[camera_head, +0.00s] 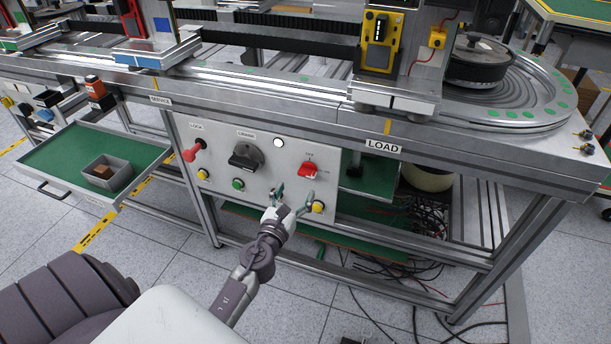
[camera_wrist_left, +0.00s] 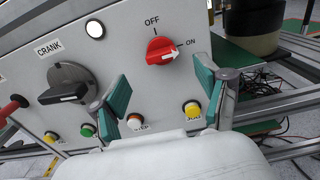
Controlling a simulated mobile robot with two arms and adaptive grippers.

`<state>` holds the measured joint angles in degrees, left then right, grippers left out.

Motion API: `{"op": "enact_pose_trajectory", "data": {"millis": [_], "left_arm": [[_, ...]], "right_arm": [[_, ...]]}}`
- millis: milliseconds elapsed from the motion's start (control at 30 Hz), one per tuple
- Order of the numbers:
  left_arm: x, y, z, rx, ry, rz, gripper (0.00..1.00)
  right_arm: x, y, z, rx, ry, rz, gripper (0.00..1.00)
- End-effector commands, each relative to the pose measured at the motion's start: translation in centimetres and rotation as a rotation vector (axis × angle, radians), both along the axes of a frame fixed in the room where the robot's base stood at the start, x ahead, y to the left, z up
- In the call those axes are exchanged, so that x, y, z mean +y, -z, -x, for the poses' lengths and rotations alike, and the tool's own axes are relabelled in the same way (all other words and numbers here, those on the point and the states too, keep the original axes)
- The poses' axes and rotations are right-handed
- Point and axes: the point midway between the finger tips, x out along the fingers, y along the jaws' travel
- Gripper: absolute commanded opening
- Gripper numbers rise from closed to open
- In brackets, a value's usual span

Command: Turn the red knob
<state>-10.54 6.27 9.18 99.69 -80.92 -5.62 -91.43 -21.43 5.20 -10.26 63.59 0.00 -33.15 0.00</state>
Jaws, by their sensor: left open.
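The red knob (camera_head: 309,170) is on the right part of a pale control panel (camera_head: 262,190) under the bench. In the left wrist view the red knob (camera_wrist_left: 159,50) sits between the OFF and ON labels, and its white pointer is on the ON side. My left gripper (camera_head: 293,196) is open and empty, below and in front of the knob. In the wrist view its green-padded fingers (camera_wrist_left: 163,88) are spread wide, with the knob above and between them, apart from both. My right gripper is not in view.
A black crank knob (camera_head: 246,157), a red lock lever (camera_head: 192,152) and several buttons, including a yellow one (camera_head: 318,207), share the panel. An open green drawer (camera_head: 70,160) juts out at the left. Cables (camera_head: 410,225) lie beneath the bench.

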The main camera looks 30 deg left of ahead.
Motion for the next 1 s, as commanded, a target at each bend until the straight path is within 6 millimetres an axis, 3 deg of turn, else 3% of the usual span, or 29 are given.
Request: {"op": "enact_pose_trajectory", "data": {"millis": [100,300,767,1000], "left_arm": [[0.6,-0.1,-2.6,-0.001,0.0,0.001,0.75],[1.3,0.1,-5.4,0.0,0.0,0.001,0.75],[1.6,0.1,-6.6,0.001,0.001,0.002,0.75],[1.6,0.1,-6.6,0.001,0.001,0.002,0.35]], "right_arm": [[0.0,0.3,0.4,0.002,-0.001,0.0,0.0],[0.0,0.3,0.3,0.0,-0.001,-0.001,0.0],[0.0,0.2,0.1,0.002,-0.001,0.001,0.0],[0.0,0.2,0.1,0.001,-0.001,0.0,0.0]]}}
